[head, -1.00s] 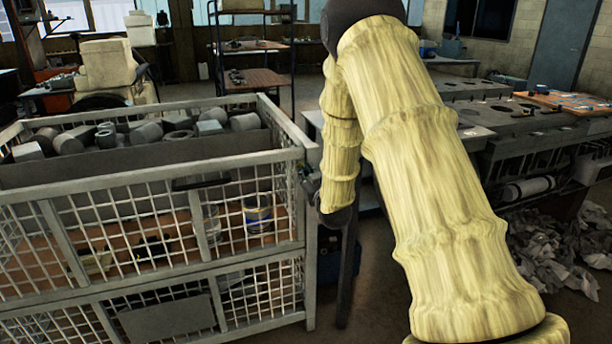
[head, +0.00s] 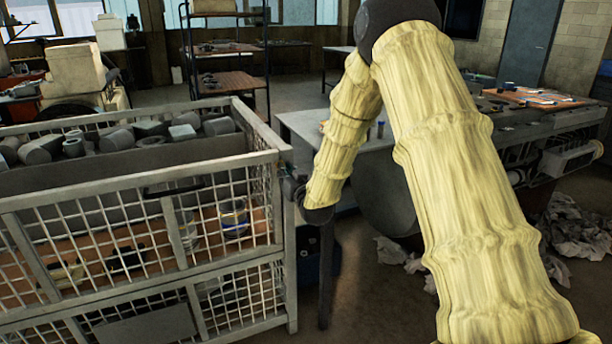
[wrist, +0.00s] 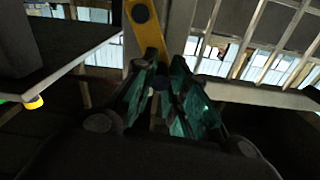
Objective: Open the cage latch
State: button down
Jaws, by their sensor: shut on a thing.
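The cage (head: 232,163) is a grey metal mesh crate at the left of the head view. My gripper (head: 292,190) is at its right-hand corner post, small and partly hidden by my arm's wrist. In the wrist view the two dark green fingers of my gripper (wrist: 160,88) are closed around the lower end of a yellow bar, which looks like the cage latch (wrist: 142,38). A dark round bolt shows at the bar's upper end. The latch cannot be made out in the head view. Cage bars stand behind the fingers.
Grey cylindrical parts (head: 72,147) lie in the cage's top tray, and a tin (head: 233,218) stands on a shelf inside. A workbench (head: 300,124) stands behind my arm. Crumpled sheets (head: 570,228) lie on the floor at the right. Open floor shows between cage and bench.

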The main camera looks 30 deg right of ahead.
jog(key=shift+s+d+m, duration=0.15)
jog(key=shift+d+m, duration=0.55)
jog(key=shift+m, duration=0.65)
jog(key=shift+s+d+m, duration=0.1)
jog(key=shift+d+m, duration=0.55)
jog(key=shift+m, duration=0.7)
